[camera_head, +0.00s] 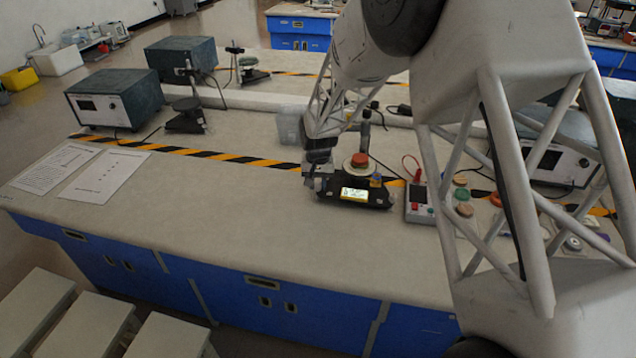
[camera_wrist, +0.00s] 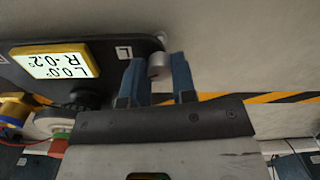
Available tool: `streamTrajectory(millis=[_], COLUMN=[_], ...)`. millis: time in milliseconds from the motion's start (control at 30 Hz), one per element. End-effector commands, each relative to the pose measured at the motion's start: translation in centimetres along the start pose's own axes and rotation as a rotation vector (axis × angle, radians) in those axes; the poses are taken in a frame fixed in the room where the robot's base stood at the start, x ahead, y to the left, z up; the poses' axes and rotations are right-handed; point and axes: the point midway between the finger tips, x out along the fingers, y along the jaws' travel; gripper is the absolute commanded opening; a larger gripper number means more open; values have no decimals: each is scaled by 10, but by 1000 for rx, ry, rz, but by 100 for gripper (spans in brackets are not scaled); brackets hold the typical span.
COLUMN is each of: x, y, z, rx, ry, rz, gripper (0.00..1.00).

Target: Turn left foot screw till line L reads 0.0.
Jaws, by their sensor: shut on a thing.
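The black levelling base (camera_head: 375,202) stands on the bench with a lit yellow-framed display (camera_head: 354,195). In the wrist view the display (camera_wrist: 55,62) appears upside down and reads L 0.0° and R -0.2°. The left foot screw (camera_wrist: 158,65), a silver knob, is beside the base's corner marked L (camera_wrist: 124,52). My gripper (camera_wrist: 160,78) has its two blue fingers on either side of the knob and is shut on it. In the head view my gripper (camera_head: 316,182) is at the base's left end, and the knob is hidden there.
A clear bin (camera_head: 290,127) stands behind. Two printed sheets (camera_head: 103,174) lie at left; the bench front is clear.

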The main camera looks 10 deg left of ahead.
Motion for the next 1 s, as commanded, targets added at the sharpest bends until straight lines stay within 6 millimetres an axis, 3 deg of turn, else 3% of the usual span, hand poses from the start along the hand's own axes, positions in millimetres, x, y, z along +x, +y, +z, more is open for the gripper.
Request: streamTrajectory(millis=[300, 733, 767, 900, 1000], x=[-1, -1, -1, 0, 0], y=[0, 0, 0, 0, 0], z=[0, 0, 0, 0, 0], rx=[114, 125, 125, 125, 125], ry=[1, 1, 1, 0, 0], rz=[0, 0, 0, 0, 0], gripper=[1, 1, 28, 50, 51])
